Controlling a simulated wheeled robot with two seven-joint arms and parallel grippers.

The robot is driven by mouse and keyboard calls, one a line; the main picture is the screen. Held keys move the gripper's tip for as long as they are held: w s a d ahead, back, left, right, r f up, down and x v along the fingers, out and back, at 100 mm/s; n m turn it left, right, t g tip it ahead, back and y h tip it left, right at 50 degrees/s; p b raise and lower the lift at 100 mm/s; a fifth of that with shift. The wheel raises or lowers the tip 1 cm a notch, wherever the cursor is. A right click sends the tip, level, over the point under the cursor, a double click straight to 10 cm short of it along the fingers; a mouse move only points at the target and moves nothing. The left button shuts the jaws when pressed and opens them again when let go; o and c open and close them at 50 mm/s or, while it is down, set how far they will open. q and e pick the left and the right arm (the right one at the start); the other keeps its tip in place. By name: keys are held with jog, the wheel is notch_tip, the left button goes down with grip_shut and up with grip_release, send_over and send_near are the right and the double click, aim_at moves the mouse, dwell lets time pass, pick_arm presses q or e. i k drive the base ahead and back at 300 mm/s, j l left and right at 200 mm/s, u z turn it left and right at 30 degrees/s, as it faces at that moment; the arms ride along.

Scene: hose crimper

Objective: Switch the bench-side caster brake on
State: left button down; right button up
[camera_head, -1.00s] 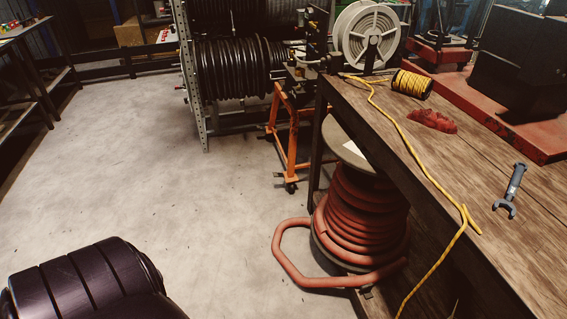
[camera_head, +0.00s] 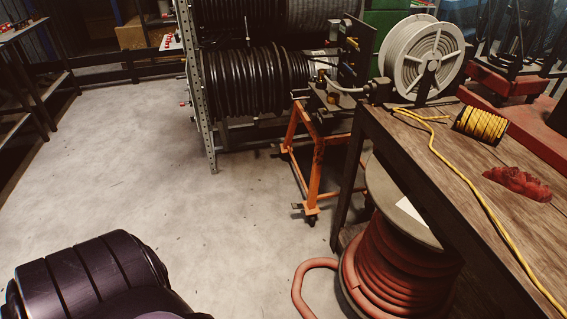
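An orange wheeled stand (camera_head: 318,165) carries the hose crimper machine (camera_head: 335,85) beside the left end of the wooden bench. A dark caster (camera_head: 311,217) shows at the foot of its near leg, close to the bench leg. A small dark piece sticks out to the left of this caster; I cannot tell the brake lever's position. The stand's other casters are small or hidden. Neither of my grippers is in view. A dark rounded part at the bottom left is mine.
A spool of red hose (camera_head: 405,270) stands on the floor under the wooden bench (camera_head: 450,165), right of the caster, with a loose hose loop in front. A rack of black hose (camera_head: 250,85) stands behind. The concrete floor (camera_head: 150,165) to the left is clear.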

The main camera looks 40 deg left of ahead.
aim_at(295, 207)
jog(key=i+j, duration=0.15)
jog(key=j, duration=0.25)
jog(key=i+j, duration=0.15)
jog(key=j, duration=0.2)
jog(key=i+j, duration=0.15)
jog(key=j, duration=0.25)
jog(key=i+j, duration=0.15)
jog(key=j, duration=0.25)
jog(key=i+j, duration=0.15)
jog(key=j, duration=0.25)
jog(key=i+j, duration=0.15)
jog(key=j, duration=0.2)
jog(key=i+j, duration=0.15)
jog(key=j, duration=0.25)
jog(key=i+j, duration=0.15)
jog(key=j, duration=0.25)
